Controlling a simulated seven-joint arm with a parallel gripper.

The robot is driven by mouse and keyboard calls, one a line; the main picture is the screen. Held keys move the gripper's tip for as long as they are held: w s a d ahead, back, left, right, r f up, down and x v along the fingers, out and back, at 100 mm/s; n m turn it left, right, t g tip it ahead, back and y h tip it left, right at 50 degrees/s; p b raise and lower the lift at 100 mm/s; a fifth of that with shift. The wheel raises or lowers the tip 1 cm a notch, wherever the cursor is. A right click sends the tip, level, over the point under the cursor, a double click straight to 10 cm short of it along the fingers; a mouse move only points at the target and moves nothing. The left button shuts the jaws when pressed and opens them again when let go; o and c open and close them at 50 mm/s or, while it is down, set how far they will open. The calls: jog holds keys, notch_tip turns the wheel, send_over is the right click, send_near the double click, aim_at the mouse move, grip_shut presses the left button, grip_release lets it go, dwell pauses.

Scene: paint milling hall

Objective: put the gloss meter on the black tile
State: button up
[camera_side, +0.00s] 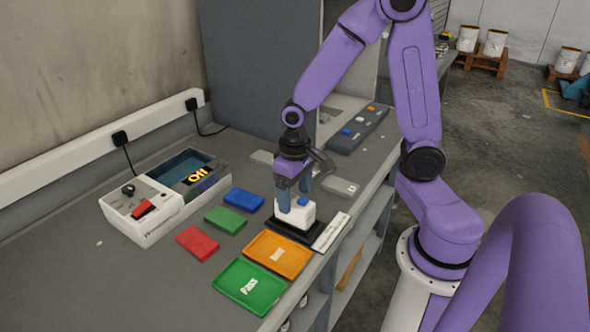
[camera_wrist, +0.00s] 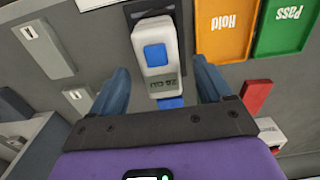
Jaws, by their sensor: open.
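The gloss meter (camera_side: 296,217) is a white box with a blue button on top. In the side view it stands upright at the black tile (camera_side: 277,230), whose dark edge shows in front of it. In the wrist view the meter (camera_wrist: 156,73) has a small display, and the tile (camera_wrist: 133,12) shows around its upper end; the lower end seems to reach past the tile. My gripper (camera_side: 295,197) is low over the meter, with its fingers open on either side of it. I cannot tell whether the fingers touch the meter.
Orange "Hold" (camera_side: 277,253) and green "Pass" (camera_side: 250,286) trays lie at the bench's front. Blue (camera_side: 243,199), green (camera_side: 226,220) and red (camera_side: 198,243) blocks lie left of the meter. A white instrument (camera_side: 150,210) stands behind them. A white strip (camera_side: 330,232) lies beside the tile.

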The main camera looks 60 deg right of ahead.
aim_at(295, 200)
notch_tip(295, 200, up, 6)
jog(key=shift+r, duration=0.25)
jog(key=shift+s+a+r, duration=0.1)
jog(key=shift+r, duration=0.05)
jog(key=s+a+n, duration=0.2)
jog(key=s+n, duration=0.4)
jog(key=s, duration=0.2)
jog(key=s+a+r+n, duration=0.1)
jog(key=s+a+n, duration=0.2)
jog(key=s+n, duration=0.3)
jog(key=shift+s+r+n, duration=0.3)
jog(key=shift+s, duration=0.95)
